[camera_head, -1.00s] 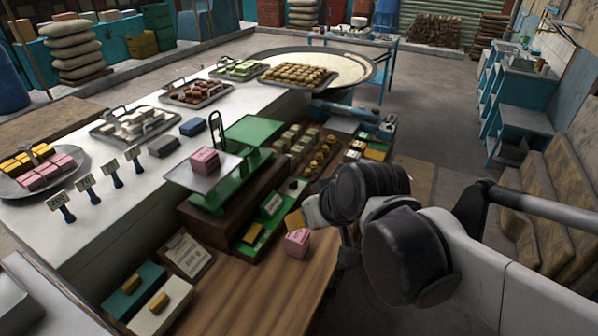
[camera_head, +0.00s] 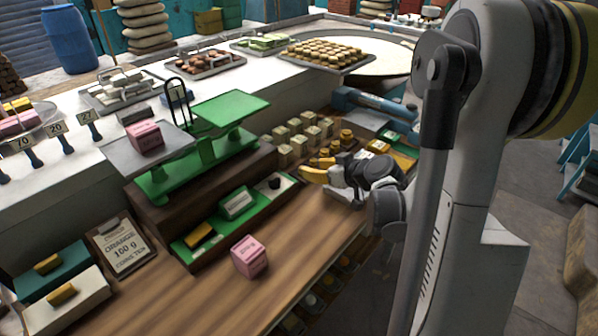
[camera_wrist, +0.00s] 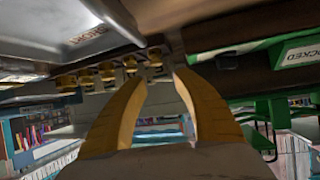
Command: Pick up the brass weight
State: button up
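Several brass weights stand in a row on the wooden stand, with one brass weight (camera_head: 346,136) at the back end and others stepping down toward my gripper. My gripper (camera_head: 305,173), with yellow fingers, is low over the counter, just in front of the stand and near the closest weights. It looks empty. In the wrist view my fingers (camera_wrist: 164,68) are a little apart at the tips. Several brass weights (camera_wrist: 107,72) show beyond and to the left of them. Which weight is meant I cannot tell.
A green balance scale (camera_head: 205,150) carries a pink block (camera_head: 145,136) on its left pan. Another pink block (camera_head: 249,256) sits on the wooden counter (camera_head: 190,295). A green tray (camera_head: 238,213) and cream cubes (camera_head: 296,132) lie close by.

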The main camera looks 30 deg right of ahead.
jog(key=b+x, duration=0.1)
jog(key=x, duration=0.1)
jog(key=b+x, duration=0.1)
jog(key=x, duration=0.2)
jog(key=b+x, duration=0.1)
jog(key=x, duration=0.2)
jog(key=shift+s+d+f, duration=0.1)
jog(key=shift+d+f, duration=0.15)
jog(key=shift+f, duration=0.05)
jog(key=shift+r, duration=0.1)
grip_shut()
